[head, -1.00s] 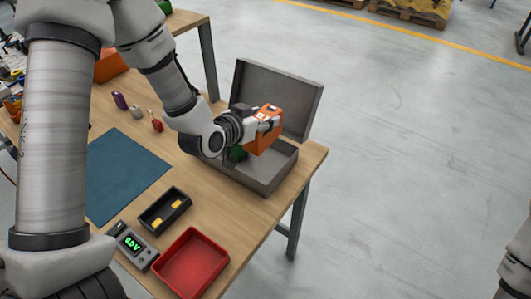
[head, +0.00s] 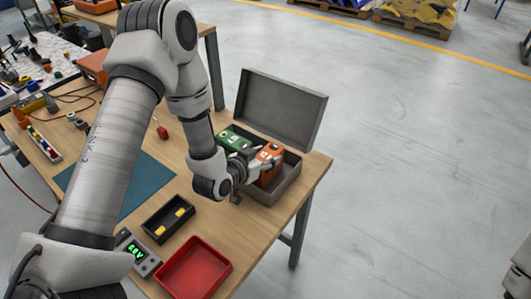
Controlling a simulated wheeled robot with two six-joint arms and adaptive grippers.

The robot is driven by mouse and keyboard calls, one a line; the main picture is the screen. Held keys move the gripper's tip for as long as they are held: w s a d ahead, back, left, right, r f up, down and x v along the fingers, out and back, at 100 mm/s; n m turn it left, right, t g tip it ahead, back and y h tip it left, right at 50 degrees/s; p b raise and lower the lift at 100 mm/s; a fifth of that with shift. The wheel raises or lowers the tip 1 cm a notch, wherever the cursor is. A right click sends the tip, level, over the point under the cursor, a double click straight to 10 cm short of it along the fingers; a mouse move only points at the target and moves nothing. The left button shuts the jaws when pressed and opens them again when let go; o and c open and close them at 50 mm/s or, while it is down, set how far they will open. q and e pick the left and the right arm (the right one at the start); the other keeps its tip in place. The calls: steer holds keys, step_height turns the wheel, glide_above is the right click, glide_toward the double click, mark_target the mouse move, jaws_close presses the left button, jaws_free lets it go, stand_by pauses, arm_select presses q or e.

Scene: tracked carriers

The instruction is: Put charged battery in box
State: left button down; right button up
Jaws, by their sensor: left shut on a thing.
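An open grey box (head: 286,187) stands near the right end of the wooden table, its lid (head: 283,108) raised at the back. My left gripper (head: 268,160) is shut on an orange battery (head: 271,177) and holds it within the box opening, toward the right. Whether the battery touches the box floor is hidden. A green battery (head: 235,140) sits in the left part of the box, partly behind my arm. A meter (head: 138,252) with a lit green display lies at the table's front. My right gripper is not in view.
A black tray (head: 150,232) with yellow pieces and a red tray (head: 194,268) lie in front of the box. A blue mat (head: 150,187) lies left of them. A red-handled item (head: 162,130) lies behind the mat.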

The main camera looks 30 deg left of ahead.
arm_select(q)
steer(key=shift+c, duration=2.2)
jaws_free()
steer(key=shift+f, duration=0.1)
steer(key=shift+r, duration=0.3)
steer(key=p+v, duration=0.6)
steer(key=v, duration=0.6)
steer(key=shift+f+p, duration=0.25)
steer(key=shift+p, duration=0.05)
steer(key=shift+s, duration=0.1)
